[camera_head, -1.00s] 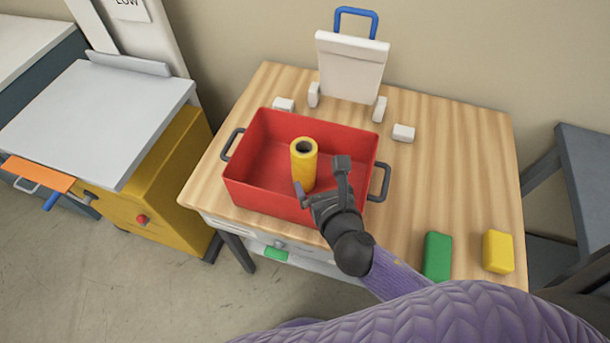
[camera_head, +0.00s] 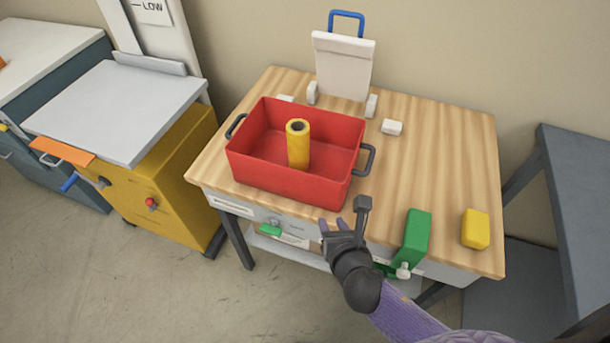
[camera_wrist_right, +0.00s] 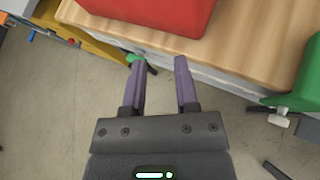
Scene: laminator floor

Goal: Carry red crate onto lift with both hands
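The red crate (camera_head: 290,184) sits on the wooden table, with a dark handle at each short end and a yellow roll (camera_head: 299,145) standing upright inside. My right gripper (camera_head: 346,220) is just in front of the table's front edge, below and apart from the crate's right handle (camera_head: 368,160). Its fingers (camera_wrist_right: 161,75) are apart and empty in the right wrist view, where the crate (camera_wrist_right: 150,12) shows at the top. The lift seems to be the yellow cabinet with a grey platform (camera_head: 120,105) left of the table. My left gripper is not in view.
A green block (camera_head: 416,237) and a yellow block (camera_head: 475,229) are at the table's (camera_head: 440,150) front right. A white stand with a blue handle (camera_head: 343,65) and small white blocks are at the back. Floor is clear in front left.

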